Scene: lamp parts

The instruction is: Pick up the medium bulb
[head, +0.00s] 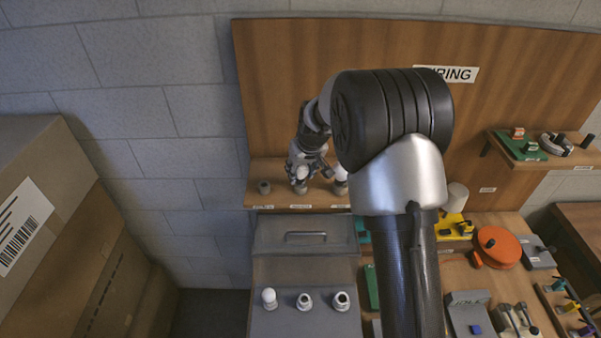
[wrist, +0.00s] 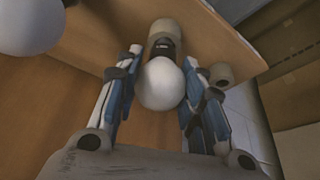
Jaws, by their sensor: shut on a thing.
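The medium bulb (wrist: 160,84) is a round white globe with a dark neck, between the fingers of my gripper (wrist: 163,62) in the wrist view. My gripper is shut on it. In the head view my gripper (head: 304,165) is at the middle of the small wall shelf, with the bulb (head: 302,172) low between its fingers. The bulb's neck points at the mouth of a grey-brown round holder (wrist: 162,32). I cannot tell how much of the neck is inside it. My arm covers much of the head view.
The shelf (head: 280,206) also carries an empty holder (head: 264,187) on the left and a larger white bulb (head: 340,173) close on the right. The backboard (head: 270,80) rises behind. Cardboard boxes (head: 50,200) stand left.

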